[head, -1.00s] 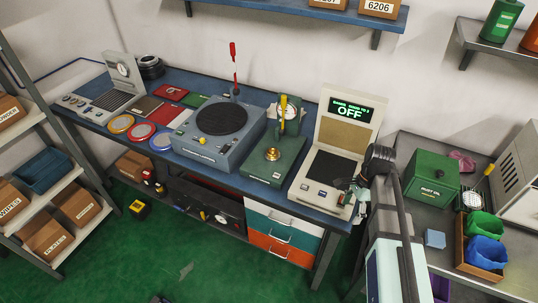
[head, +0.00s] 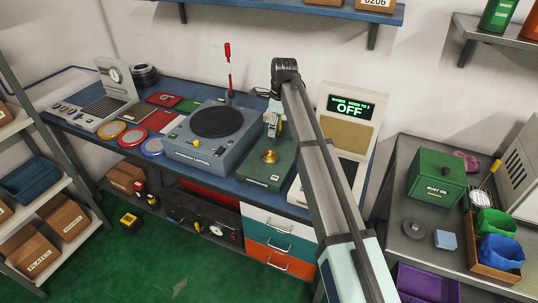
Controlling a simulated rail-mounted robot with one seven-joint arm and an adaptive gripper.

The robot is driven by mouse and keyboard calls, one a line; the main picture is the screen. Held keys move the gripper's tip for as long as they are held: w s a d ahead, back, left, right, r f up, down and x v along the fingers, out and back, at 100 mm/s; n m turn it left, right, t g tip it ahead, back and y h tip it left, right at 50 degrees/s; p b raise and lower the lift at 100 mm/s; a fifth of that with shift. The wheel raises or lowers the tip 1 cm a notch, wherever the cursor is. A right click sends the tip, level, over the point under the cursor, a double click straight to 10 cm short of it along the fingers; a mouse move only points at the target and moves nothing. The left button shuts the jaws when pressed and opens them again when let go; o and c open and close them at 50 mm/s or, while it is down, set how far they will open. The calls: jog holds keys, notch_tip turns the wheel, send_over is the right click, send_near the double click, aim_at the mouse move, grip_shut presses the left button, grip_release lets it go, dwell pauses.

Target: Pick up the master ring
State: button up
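No ring is plainly marked as the master ring. A small brass round piece (head: 270,156) sits on the green gauge stand (head: 258,175) at the middle of the blue bench. A dark grey disc (head: 413,228) lies flat on the right-hand grey table; I cannot tell if it is a ring. My arm rises across the front of the bench and bends near the gauge. My gripper (head: 271,119) seems to show only as a small grey part beside the gauge's upright, above the brass piece. Its fingers are too small and covered to read.
Left of the gauge stand are a grey turntable unit (head: 212,132) and gold, red and blue round pads (head: 131,137). A beige unit reading OFF (head: 349,108) stands to the right, partly behind my arm. The right table (head: 400,263) holds a green box (head: 436,175) and bins.

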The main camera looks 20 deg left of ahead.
jog(key=p, duration=0.2)
send_over(270, 150)
jog(key=s+d, duration=0.1)
jog(key=s, duration=0.1)
jog(key=f, duration=0.7)
jog(key=shift+w+d, duration=0.15)
jog(key=shift+w, duration=0.05)
jog(key=shift+s+a+f+p, duration=0.15)
jog(key=shift+f+p, duration=0.3)
jog(key=shift+f, duration=0.9)
jog(key=shift+w+a+f+p, duration=0.1)
jog(key=shift+f+p, duration=0.35)
jog(key=shift+f, duration=0.9)
jog(key=c, duration=1.5)
jog(key=shift+r, duration=0.1)
